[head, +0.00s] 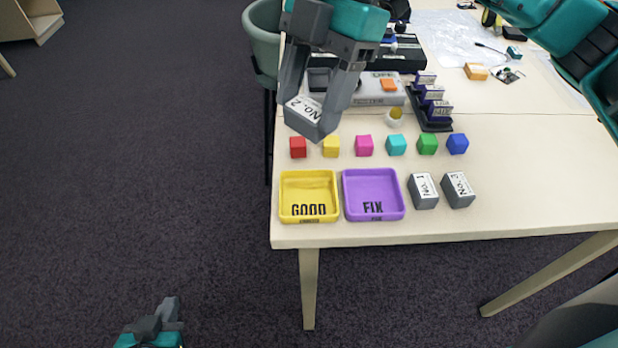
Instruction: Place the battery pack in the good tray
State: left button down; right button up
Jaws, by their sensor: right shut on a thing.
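My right gripper (316,108) is shut on a grey battery pack labelled No. 2 (304,120), held tilted in the air. In the head view the pack appears just above the red and yellow cubes, beyond the good tray. The good tray (284,190) is yellow, marked GOOD, empty, and at the table's front left corner. Two more grey packs, No. 1 (423,191) and No. 3 (458,190), lie right of the trays. My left gripper (160,312) is low at the bottom left, over the floor, away from the table; its opening is unclear.
A purple FIX tray (347,192), empty, is beside the good tray. A row of several coloured cubes (364,145) lies behind the trays. A tester box (380,98) and a dark rack (436,126) stand further back. The front right of the table (550,190) is clear.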

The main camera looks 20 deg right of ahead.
notch_tip(320, 180, down, 15)
jog(key=shift+f+b, duration=0.2)
jog(key=shift+b, duration=0.1)
jog(key=o, duration=0.8)
jog(key=shift+r, duration=0.1)
jog(key=v, duration=1.2)
